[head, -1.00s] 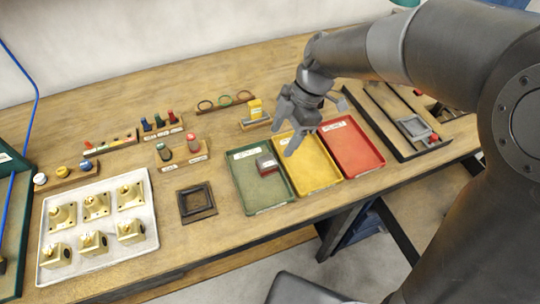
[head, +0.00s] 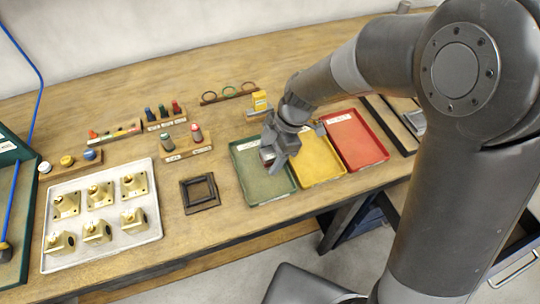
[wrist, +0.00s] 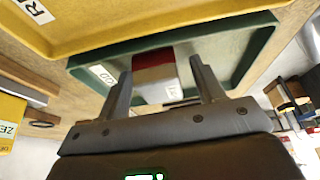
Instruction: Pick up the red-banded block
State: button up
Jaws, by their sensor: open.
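The red-banded block (wrist: 154,72) lies in the green tray (wrist: 225,50). In the wrist view it is grey-white with a red band and a small label, and it shows between the two open fingers of my gripper (wrist: 165,85). In the head view my gripper (head: 277,160) is over the upper right part of the green tray (head: 262,185). It hides most of the block there; only a small red and grey part (head: 266,154) shows at its left. I cannot tell whether the fingers touch the block.
The yellow tray (head: 322,170) and red tray (head: 357,148) stand to the right of the green one. A square black frame (head: 199,193) lies to its left. A white tray of brass parts (head: 75,253) is farther left. A rack with a yellow box (head: 260,101) stands behind.

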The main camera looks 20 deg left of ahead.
grip_shut()
dwell(0.7)
